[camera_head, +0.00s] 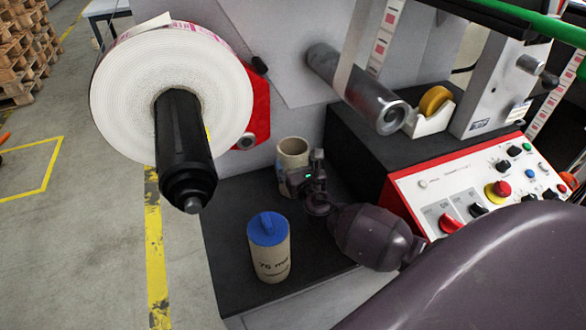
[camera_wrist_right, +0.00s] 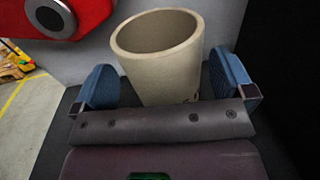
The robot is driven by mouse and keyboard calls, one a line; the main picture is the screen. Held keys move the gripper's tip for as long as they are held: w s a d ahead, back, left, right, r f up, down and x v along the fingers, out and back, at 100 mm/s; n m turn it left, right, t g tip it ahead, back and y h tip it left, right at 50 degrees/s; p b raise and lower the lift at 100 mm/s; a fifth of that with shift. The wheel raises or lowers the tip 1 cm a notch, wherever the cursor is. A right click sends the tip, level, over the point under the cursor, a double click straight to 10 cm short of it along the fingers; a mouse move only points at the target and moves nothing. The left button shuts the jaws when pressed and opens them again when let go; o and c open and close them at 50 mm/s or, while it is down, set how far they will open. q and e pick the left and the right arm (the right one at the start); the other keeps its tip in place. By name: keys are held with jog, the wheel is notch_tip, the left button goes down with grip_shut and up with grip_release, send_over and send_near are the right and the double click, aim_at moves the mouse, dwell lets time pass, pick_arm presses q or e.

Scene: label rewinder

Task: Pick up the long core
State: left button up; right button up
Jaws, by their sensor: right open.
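A hollow beige core (camera_head: 291,158) stands upright at the back of the dark shelf, its open end up. Its lower part is partly hidden by my right gripper (camera_head: 308,180) in the head view. In the right wrist view, the core (camera_wrist_right: 160,68) stands between the two blue finger pads of the open gripper (camera_wrist_right: 166,78), with a visible gap at the right pad. A second beige core (camera_head: 271,262), marked "76 mm" and with a blue top, stands nearer the shelf's front left. The frames do not clearly show which core is the longer. My left gripper is out of view.
A large white label roll (camera_head: 125,85) on a black spindle (camera_head: 182,135) overhangs the shelf's left side. A metal roller (camera_head: 355,88) juts out above. The red-edged control panel (camera_head: 480,185) is to the right. Bare dark shelf (camera_head: 228,215) lies left of the cores.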

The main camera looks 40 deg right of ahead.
aim_at(289, 145)
jog(key=shift+x, duration=1.7)
jog(key=shift+r, duration=0.1)
jog(key=c, duration=1)
